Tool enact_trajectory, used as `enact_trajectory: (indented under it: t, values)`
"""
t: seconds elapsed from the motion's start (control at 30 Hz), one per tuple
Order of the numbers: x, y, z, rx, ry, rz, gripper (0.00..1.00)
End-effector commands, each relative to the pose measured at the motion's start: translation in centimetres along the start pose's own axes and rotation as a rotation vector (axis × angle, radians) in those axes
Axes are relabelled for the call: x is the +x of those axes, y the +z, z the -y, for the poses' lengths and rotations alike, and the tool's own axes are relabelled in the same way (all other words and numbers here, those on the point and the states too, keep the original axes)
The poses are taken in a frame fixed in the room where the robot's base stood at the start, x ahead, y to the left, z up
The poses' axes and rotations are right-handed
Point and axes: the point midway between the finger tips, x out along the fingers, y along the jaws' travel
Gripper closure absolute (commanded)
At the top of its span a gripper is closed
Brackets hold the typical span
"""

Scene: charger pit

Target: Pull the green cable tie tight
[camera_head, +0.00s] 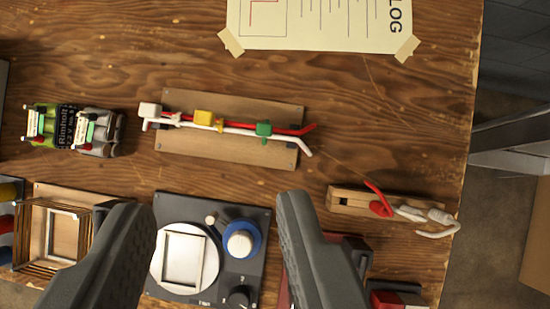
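The green cable tie (264,129) sits around a red and a white cable on a brown wooden board (180,151), near the cables' right ends. A yellow cable tie (206,118) is on the same cables to its left, and a white connector block (150,110) is at their left end. I cannot tell how tight the green tie is. My gripper (212,222) is open, with its two dark fingers wide apart at the bottom of the view. It is apart from the green tie, which shows above the right finger. Nothing shows held between the fingers.
Battery packs (72,129) are at left. A wooden block with red and white wires (352,200) is at right. A paper sheet (270,30) is taped at top. The table edge is right.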

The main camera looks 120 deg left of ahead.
Motion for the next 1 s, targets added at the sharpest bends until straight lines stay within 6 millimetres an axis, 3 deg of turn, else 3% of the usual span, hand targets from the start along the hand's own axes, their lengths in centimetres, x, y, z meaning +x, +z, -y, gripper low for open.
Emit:
enact_trajectory:
  t: [0.2, 0.53, 0.77, 1.0]
  values:
    - [3.2, -2.0, -0.4, 0.081, 0.081, 0.232, 0.60]
    - [5.6, -3.6, -0.9, 0.167, 0.175, 0.463, 0.60]
    - [6.5, -3.3, -1.1, 0.176, 0.186, 0.490, 0.60]
    - [9.7, -1.5, -1.6, 0.175, 0.186, 0.490, 0.60]
